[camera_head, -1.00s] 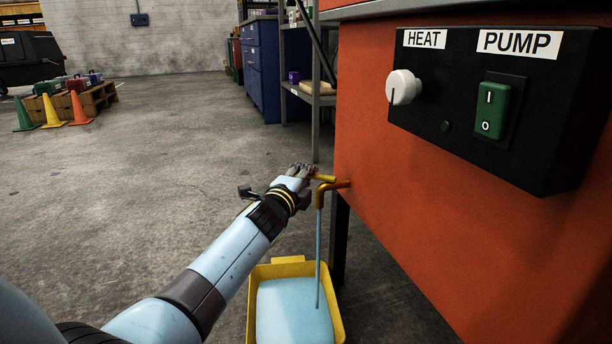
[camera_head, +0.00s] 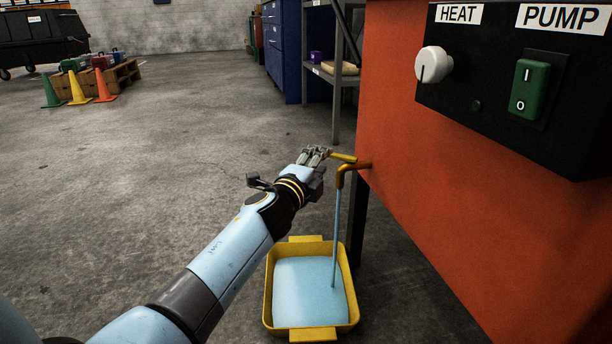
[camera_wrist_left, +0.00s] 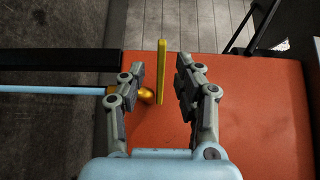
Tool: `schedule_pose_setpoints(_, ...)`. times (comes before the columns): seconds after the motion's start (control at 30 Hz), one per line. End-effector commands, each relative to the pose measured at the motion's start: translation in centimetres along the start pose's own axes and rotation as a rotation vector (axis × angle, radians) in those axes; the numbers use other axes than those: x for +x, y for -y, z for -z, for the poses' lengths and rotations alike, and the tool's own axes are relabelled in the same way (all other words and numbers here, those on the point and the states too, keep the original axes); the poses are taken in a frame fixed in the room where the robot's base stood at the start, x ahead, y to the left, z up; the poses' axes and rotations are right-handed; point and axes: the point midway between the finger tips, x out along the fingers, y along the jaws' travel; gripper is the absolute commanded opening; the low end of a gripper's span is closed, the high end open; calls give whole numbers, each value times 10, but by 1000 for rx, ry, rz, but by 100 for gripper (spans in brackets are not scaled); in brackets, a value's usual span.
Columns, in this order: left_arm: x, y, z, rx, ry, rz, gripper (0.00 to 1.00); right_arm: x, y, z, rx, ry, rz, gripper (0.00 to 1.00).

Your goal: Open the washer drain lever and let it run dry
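The yellow drain lever (camera_head: 343,157) sticks out from the copper-coloured drain pipe (camera_head: 345,176) on the orange washer (camera_head: 420,210). A thin blue stream (camera_head: 336,235) runs from the pipe's mouth into a yellow tray (camera_head: 355,305) holding pale blue liquid (camera_head: 308,290). My left gripper (camera_head: 322,154) is at the lever's free end. In the left wrist view, my left gripper (camera_wrist_left: 161,80) is open, its fingers apart on either side of the lever (camera_wrist_left: 161,70), with gaps visible. The stream (camera_wrist_left: 50,89) also shows there. My right gripper is not in view.
A black panel (camera_head: 480,90) carries a HEAT knob (camera_head: 433,65) and a green PUMP switch (camera_head: 530,90). A dark washer leg (camera_head: 357,225) stands behind the tray.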

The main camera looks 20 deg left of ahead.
Motion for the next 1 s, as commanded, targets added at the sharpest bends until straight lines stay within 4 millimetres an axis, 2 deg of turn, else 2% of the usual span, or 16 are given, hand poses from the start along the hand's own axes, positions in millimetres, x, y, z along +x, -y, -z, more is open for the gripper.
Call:
schedule_pose_setpoints(0.1,-29,-1,0,2,1,-2,33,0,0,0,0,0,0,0)
schedule_pose_setpoints(0.3,-63,-1,-1,-1,1,-2,33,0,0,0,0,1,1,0)
schedule_pose_setpoints(0.47,-74,0,-1,0,1,-1,33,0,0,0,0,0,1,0)
schedule_pose_setpoints(0.7,-75,0,-1,0,1,0,33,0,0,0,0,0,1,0)
schedule_pose_setpoints(0.73,-75,0,-1,0,1,0,31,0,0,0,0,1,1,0)
schedule_pose_setpoints(0.87,-85,2,4,-37,-27,9,14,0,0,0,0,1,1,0)
schedule_pose_setpoints(0.97,-110,12,15,-131,-96,38,1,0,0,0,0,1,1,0)
schedule_pose_setpoints(1.0,-122,18,20,-178,-132,55,0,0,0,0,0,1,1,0)
